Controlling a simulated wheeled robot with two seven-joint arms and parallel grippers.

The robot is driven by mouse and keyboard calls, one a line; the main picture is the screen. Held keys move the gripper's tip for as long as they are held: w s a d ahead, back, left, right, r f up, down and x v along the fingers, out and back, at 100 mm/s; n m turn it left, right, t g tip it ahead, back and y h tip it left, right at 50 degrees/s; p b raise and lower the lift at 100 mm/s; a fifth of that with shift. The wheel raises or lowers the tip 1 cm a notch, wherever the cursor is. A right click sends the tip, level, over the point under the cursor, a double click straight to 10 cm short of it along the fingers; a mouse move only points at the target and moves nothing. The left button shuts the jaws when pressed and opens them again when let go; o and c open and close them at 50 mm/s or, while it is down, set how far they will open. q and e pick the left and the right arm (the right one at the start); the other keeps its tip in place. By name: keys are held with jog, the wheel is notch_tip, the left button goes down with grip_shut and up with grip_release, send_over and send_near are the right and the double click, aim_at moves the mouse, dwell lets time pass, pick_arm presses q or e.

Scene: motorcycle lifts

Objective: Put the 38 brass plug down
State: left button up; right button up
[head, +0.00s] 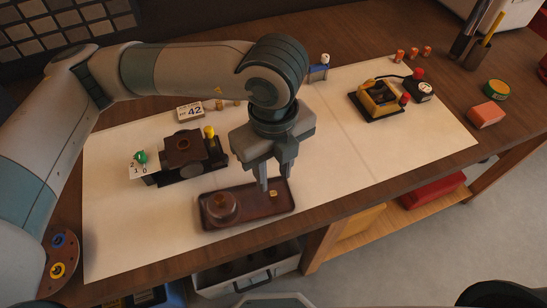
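A small brass plug (273,194) rests in the right part of the dark brown tray (246,213), close to the fingertips; I cannot read a number on it. My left gripper (274,182) points down over the tray's right end. Its two fingers are apart with a gap between them, and I see nothing held. The plug shows just below this gap, apart from the fingers as far as I can tell. A round brown part (222,207) sits in the tray's left part. My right gripper is not in view.
A yellow and black device (379,99) stands at the back right. The white mat (400,150) is clear to the right. The table's front edge is close.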

pick_arm(q)
notch_tip(320, 180, up, 6)
jog(key=shift+f+b, duration=0.1)
jog(key=shift+b, duration=0.6)
dwell(0.3)
